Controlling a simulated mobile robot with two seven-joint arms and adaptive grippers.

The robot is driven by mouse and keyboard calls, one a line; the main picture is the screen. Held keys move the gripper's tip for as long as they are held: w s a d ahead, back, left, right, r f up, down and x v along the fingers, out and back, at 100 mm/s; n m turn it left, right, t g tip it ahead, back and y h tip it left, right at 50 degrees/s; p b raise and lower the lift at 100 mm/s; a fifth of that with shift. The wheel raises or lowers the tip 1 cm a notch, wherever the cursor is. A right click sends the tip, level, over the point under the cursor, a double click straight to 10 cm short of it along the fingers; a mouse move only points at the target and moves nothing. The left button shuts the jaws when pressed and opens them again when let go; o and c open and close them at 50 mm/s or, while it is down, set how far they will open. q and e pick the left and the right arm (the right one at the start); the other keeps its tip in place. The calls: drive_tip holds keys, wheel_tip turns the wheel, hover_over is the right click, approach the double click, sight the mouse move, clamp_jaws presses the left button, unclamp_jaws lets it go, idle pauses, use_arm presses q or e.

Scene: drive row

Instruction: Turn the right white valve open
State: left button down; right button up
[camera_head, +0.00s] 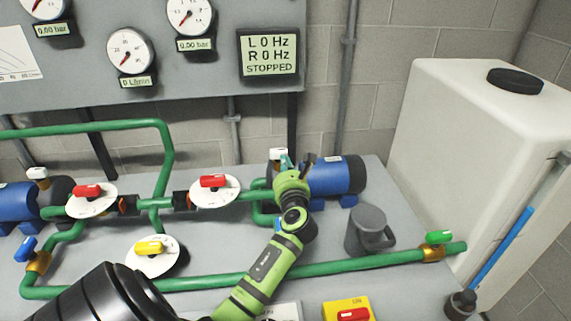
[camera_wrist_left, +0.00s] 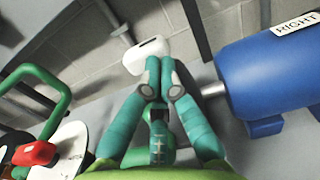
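The right white valve has a small white handle (camera_head: 278,153) beside the blue motor at the right end of the pipework. The handle also shows in the left wrist view (camera_wrist_left: 146,55), just beyond the fingertips. My left gripper (camera_head: 285,161) reaches in at this handle. In the left wrist view its teal fingers (camera_wrist_left: 158,76) are close together at the tips, with the handle in front of them rather than clearly between them. Whether they touch it I cannot tell. Part of the valve is hidden behind the gripper. My right gripper is not in view.
The blue motor (camera_wrist_left: 268,82), labelled RIGHT, stands close right of the gripper. Red-handled (camera_head: 213,181) and yellow-handled (camera_head: 150,247) valves are to the left. A grey jug (camera_head: 369,230) stands to the right. The display (camera_head: 269,54) reads 0 Hz for both, STOPPED.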

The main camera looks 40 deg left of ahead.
use_arm(q)
drive_tip(key=shift+w+d+n+g+y+b, duration=0.1)
drive_tip(key=shift+w+n+g+y+b, duration=0.1)
drive_tip(key=shift+n+g+y, duration=0.3)
drive_tip(key=shift+w+n+g+y+b, duration=0.2)
drive_tip(key=shift+n+g+y, duration=0.1)
drive_tip(key=shift+n+g, duration=0.3)
